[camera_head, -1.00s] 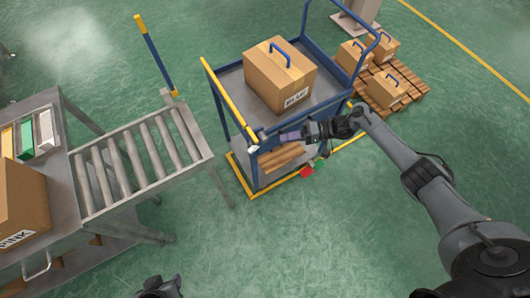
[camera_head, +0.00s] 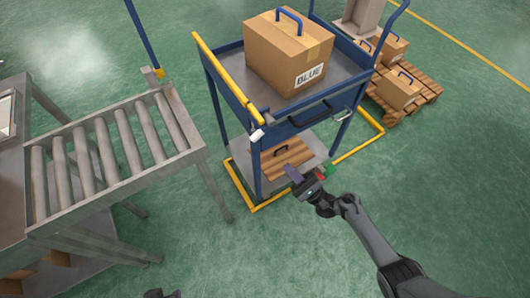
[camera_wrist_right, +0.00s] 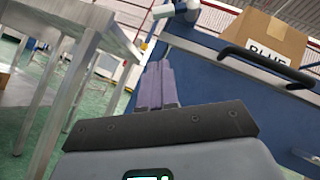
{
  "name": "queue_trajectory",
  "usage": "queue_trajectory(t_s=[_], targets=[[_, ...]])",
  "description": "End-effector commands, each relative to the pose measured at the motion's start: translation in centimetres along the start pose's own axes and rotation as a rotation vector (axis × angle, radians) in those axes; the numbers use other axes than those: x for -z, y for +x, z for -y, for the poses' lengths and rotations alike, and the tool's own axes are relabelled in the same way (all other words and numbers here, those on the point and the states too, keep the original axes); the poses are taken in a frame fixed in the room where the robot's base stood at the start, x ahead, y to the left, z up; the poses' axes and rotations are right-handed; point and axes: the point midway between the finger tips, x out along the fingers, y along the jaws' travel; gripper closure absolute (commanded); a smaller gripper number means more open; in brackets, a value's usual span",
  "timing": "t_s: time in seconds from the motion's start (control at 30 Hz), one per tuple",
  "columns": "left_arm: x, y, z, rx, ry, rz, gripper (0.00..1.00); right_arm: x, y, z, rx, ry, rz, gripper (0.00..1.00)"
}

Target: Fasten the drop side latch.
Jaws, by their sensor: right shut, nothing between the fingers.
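The cart's blue drop side (camera_head: 325,112), with a black handle (camera_head: 308,114), faces me and looks raised. It fills the right of the right wrist view (camera_wrist_right: 215,75). The white latch part (camera_head: 257,135) is at its left end, by the corner post and the end of the yellow rail; it also shows in the right wrist view (camera_wrist_right: 186,8). I cannot tell whether it is engaged. My right gripper (camera_head: 292,173) is shut and empty, below and in front of the side, apart from the latch. A dark bit of my left gripper (camera_head: 162,294) shows at the bottom edge; its fingers are unclear.
A box marked BLUE (camera_head: 288,52) stands on the cart deck. A roller conveyor (camera_head: 120,150) stands to the left. A pallet with boxes (camera_head: 402,95) is at right. The green floor in front is clear.

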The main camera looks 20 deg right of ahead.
Motion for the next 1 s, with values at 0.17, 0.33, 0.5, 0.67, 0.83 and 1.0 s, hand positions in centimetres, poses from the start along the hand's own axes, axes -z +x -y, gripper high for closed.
queue_trajectory(t_s=[0.17, 0.33, 0.5, 0.67, 0.83, 1.0], targets=[[0.1, -0.2, -0.1, -0.003, -0.003, -0.002, 0.60, -0.1, 1.8, 0.0, 0.001, 0.000, 0.002, 1.00], [0.1, -0.3, -0.1, -0.002, -0.002, -0.002, 0.60, -0.1, 4.7, 0.0, 0.001, -0.001, 0.002, 1.00], [0.0, -0.1, 0.1, 0.002, 0.002, -0.001, 0.60, 0.0, 7.9, -0.1, 0.000, -0.001, 0.003, 1.00], [0.0, -0.1, 0.2, 0.006, 0.007, 0.001, 0.60, -0.6, 10.3, -0.1, 0.000, 0.001, 0.001, 1.00], [0.0, -0.2, 0.2, 0.008, 0.009, 0.001, 0.60, -1.9, 11.6, -0.1, 0.000, 0.000, 0.000, 1.00], [0.0, -0.2, 0.2, 0.007, 0.009, 0.001, 0.60, -2.6, 12.2, 0.0, -0.001, -0.001, -0.001, 1.00]])
